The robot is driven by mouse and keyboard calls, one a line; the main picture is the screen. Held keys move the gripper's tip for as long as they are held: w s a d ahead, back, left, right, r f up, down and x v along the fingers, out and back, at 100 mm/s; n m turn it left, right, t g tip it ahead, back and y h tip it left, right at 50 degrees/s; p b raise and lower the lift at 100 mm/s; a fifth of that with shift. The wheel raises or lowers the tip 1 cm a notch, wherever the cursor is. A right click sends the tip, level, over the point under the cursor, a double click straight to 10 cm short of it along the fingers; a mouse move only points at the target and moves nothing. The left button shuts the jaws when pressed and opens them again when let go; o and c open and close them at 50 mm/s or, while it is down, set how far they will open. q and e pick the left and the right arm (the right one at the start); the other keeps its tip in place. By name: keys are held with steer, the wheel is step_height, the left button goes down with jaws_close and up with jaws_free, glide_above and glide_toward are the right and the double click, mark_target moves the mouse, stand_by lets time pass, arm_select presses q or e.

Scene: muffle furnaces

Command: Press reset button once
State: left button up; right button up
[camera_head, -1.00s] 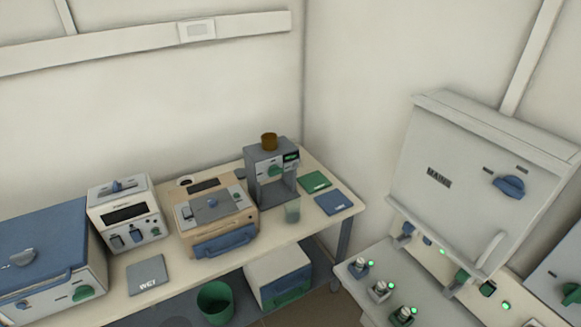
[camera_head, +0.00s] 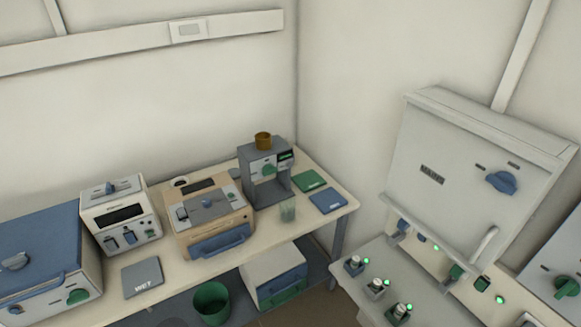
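No control that I can make out as the reset button is readable at this size. Candidates show on the large grey cabinet at the right, a furnace-like unit (camera_head: 445,165) with a blue knob (camera_head: 502,182), a dark label plate and a pale handle. Below it, a light panel (camera_head: 372,258) carries several small switches with green lights, such as this one (camera_head: 377,287). Neither of my grippers shows in the head view, so I cannot tell their state from it.
A bench (camera_head: 275,231) along the wall holds a blue-topped box (camera_head: 40,250), a white instrument (camera_head: 121,213), a tan unit (camera_head: 211,218) and a grey machine (camera_head: 263,176) with a brown cup on top. A green bin (camera_head: 211,302) stands below. Bare floor shows between bench and panel.

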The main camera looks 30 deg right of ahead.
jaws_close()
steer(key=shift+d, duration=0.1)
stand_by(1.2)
